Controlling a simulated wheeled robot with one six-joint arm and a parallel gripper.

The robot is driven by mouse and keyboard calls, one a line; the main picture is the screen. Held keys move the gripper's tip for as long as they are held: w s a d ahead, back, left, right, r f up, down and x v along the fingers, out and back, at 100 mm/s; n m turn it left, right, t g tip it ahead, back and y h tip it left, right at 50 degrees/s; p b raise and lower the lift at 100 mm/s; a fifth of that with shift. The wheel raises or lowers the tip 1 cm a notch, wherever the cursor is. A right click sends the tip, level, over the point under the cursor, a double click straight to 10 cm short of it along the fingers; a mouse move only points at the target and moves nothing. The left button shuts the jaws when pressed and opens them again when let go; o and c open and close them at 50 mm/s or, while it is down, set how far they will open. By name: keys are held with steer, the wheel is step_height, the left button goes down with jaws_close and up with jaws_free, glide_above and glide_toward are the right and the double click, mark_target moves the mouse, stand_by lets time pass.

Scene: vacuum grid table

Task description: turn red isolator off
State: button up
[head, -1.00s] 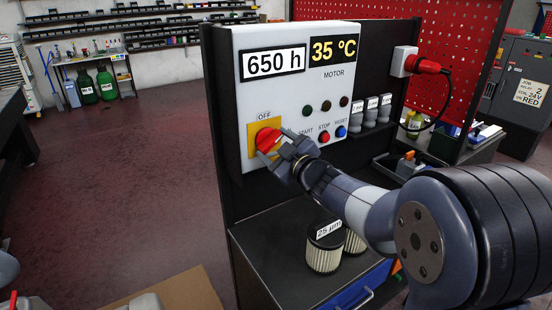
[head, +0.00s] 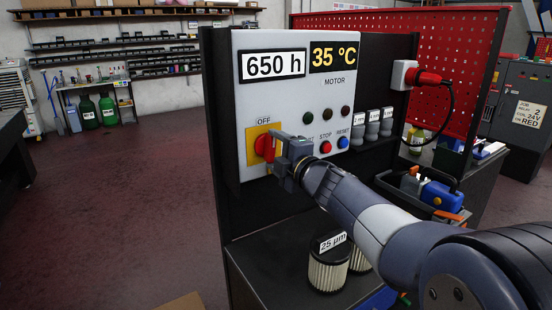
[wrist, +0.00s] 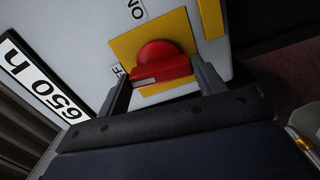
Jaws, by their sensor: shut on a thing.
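The red isolator (head: 264,146) is a round red knob with a raised handle on a yellow plate (head: 251,158), on the white panel front. An OFF label sits above the plate in the head view. My gripper (head: 274,150) is at the knob and partly covers its right side. In the wrist view, the red isolator (wrist: 160,66) lies between the two fingers of my gripper (wrist: 161,82), which is shut on its handle. The handle looks near upright in the head view. One label beside the plate is partly hidden by a finger in the wrist view.
The white panel (head: 290,95) carries START, STOP and RESET buttons right of my gripper. A filter marked 25 µm (head: 327,270) stands on the bench below my arm. A red plug (head: 428,77) and a toolbox (head: 425,190) are at the right. The floor at left is clear.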

steer(key=shift+n, duration=0.5)
steer(key=shift+b, duration=0.3)
steer(key=o, duration=1)
steer(key=v, duration=1.1)
steer(key=shift+w+a, duration=0.15)
steer(key=shift+w, duration=0.05)
